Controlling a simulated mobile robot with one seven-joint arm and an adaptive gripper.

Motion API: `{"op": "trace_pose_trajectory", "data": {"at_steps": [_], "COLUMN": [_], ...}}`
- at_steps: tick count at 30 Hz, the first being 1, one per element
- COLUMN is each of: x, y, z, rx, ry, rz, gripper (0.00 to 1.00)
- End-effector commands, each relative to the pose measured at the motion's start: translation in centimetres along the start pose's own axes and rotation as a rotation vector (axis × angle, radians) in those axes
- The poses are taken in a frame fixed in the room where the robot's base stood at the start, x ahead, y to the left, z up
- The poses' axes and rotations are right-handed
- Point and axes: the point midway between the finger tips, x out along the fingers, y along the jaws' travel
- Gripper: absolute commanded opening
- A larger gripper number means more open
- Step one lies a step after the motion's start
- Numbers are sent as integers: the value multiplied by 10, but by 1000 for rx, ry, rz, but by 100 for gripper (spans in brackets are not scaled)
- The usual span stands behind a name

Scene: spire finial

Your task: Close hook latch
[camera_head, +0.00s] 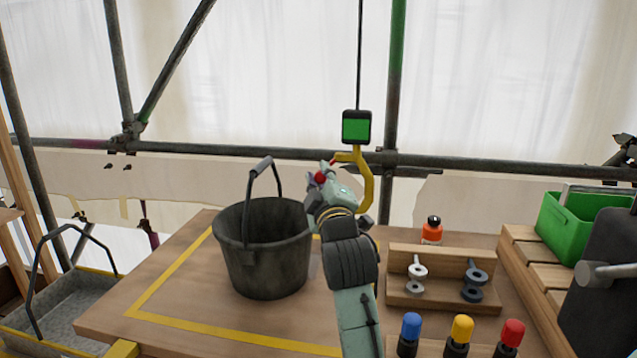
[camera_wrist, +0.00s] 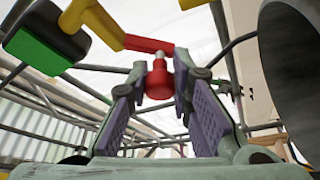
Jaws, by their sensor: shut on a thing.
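A yellow hook (camera_head: 368,185) hangs from a cable below a black box with a green face (camera_head: 357,127). It also shows in the wrist view (camera_wrist: 98,24), where a red latch arm (camera_wrist: 148,44) joins it. A red knob (camera_wrist: 158,82) hangs from that arm by a short metal pin; it shows in the head view too (camera_head: 320,178). My gripper (camera_wrist: 160,76) is shut on the red knob, one finger on each side. In the head view my gripper (camera_head: 325,180) is left of the hook and hides its lower part. I cannot tell whether the latch meets the hook tip.
A black bucket (camera_head: 268,255) with its handle raised stands on the wooden table (camera_head: 190,300), close left of my gripper. A wooden rack (camera_head: 440,297) with eye bolts, an orange bottle (camera_head: 432,231) and colored-cap markers (camera_head: 461,330) are right. A scaffold rail (camera_head: 250,152) runs behind.

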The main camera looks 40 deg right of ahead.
Motion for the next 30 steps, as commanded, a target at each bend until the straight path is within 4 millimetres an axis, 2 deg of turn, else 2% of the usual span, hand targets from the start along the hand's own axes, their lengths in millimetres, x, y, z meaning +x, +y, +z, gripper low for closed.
{"op": "trace_pose_trajectory", "data": {"at_steps": [18,30], "x": [-8,-11], "y": [2,5], "z": [21,27], "rx": [-519,-703], "ry": [-1,-1], "rz": [-214,-290], "gripper": [0,0]}}
